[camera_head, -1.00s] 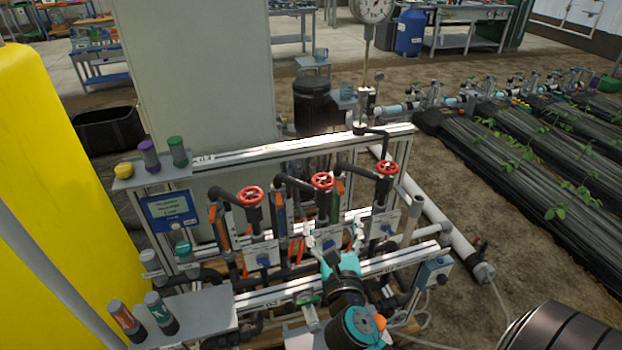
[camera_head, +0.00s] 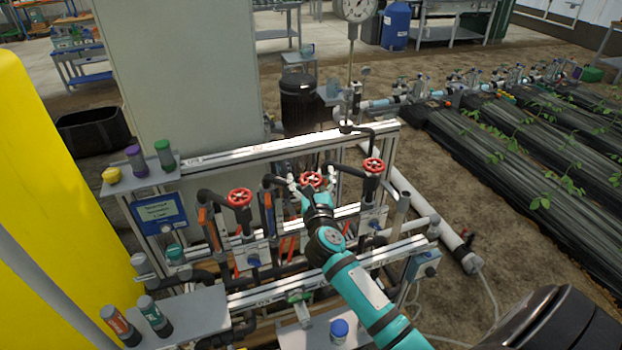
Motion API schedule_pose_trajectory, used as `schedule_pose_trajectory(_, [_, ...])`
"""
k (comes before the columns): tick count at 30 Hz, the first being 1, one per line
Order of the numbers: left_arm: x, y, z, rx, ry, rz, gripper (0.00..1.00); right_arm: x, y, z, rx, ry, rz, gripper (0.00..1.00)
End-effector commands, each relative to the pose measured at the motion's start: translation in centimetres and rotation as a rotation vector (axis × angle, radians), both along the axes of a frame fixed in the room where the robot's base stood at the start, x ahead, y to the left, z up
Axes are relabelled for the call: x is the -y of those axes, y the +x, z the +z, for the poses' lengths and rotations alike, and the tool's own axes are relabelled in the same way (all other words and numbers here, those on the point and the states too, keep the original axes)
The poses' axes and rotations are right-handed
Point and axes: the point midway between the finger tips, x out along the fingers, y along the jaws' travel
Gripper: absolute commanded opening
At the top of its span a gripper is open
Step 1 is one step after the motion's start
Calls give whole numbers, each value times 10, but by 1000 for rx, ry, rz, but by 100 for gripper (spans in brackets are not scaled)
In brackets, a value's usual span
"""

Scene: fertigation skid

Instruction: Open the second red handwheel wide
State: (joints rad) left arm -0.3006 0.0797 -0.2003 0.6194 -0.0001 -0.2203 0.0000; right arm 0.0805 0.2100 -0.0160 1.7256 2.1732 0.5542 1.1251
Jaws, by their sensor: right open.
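Three red handwheels stand in a row on the skid: the left one (camera_head: 239,198), the second, middle one (camera_head: 312,179) and the right one (camera_head: 373,165). My right gripper (camera_head: 311,184) is at the second handwheel, with its open fingers on either side of the wheel. I cannot tell whether the fingers touch the rim. My teal right arm reaches up from the lower right and hides the pipework below the second wheel. My left gripper is not in view.
A blue-framed display panel (camera_head: 159,211) and capped bottles stand at the left of the metal skid frame (camera_head: 250,155). A gauge (camera_head: 357,8) rises behind. A grey shelf (camera_head: 180,320) with bottles is in front left. Black pipes surround the wheels.

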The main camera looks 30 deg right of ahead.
Motion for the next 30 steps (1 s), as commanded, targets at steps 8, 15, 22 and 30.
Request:
schedule_pose_trajectory(8, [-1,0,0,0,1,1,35,1,1,0,0,0,0,81])
schedule_pose_trajectory(15, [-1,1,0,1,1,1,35,0,1,0,0,0,0,50])
schedule_pose_trajectory(22, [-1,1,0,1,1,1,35,0,1,0,0,0,0,25])
schedule_pose_trajectory(30, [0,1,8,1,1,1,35,1,1,2,-1,0,39,25])
